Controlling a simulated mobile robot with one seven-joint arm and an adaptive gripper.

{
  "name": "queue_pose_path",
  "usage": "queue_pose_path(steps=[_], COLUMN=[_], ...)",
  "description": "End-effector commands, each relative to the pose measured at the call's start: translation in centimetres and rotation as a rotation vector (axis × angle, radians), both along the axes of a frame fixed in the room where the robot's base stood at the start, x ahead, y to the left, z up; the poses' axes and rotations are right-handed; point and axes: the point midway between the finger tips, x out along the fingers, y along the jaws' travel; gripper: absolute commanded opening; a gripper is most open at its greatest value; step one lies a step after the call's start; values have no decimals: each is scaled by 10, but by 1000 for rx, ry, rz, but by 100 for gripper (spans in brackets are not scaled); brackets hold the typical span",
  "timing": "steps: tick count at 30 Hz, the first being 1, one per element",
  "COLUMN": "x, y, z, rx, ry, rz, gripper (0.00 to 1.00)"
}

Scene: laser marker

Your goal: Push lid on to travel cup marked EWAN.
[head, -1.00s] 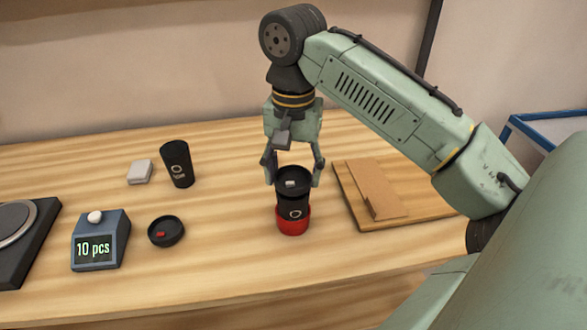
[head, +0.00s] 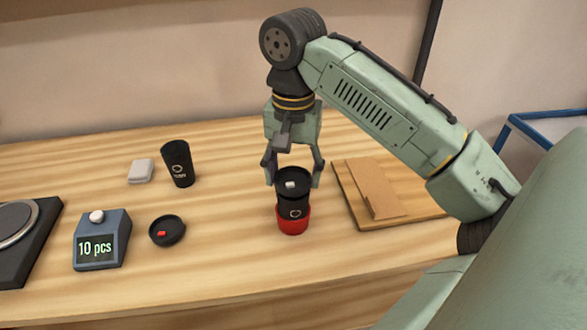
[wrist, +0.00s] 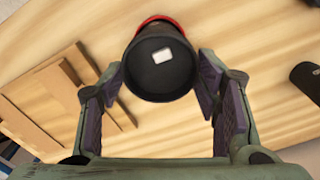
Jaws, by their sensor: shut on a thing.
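A black travel cup (head: 293,208) stands upright in a red holder (head: 292,222) near the middle of the table. It bears a pale round logo; any name is too small to read. A black lid (head: 292,180) with a pale grey tab sits at the cup's mouth. My gripper (head: 293,178) points down and is shut on this lid, one finger at each side. The lid and tab also show between the fingers in the wrist view (wrist: 160,75), with the red holder's edge behind. I cannot tell whether the lid is fully seated.
Another black cup (head: 178,163) stands back left beside a pale block (head: 140,171). A black lid with a red tab (head: 167,230) lies left, near a counter reading "10 pcs" (head: 101,240). A wooden board (head: 375,218) bearing a brown piece lies close right.

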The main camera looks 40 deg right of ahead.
Motion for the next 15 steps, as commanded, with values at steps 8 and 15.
queue_pose_path(steps=[8, 15], x=[0, 0], y=[0, 0], z=[-1, -1], rx=[0, 0], ry=[0, 0], rz=[0, 0], gripper=[36, 60])
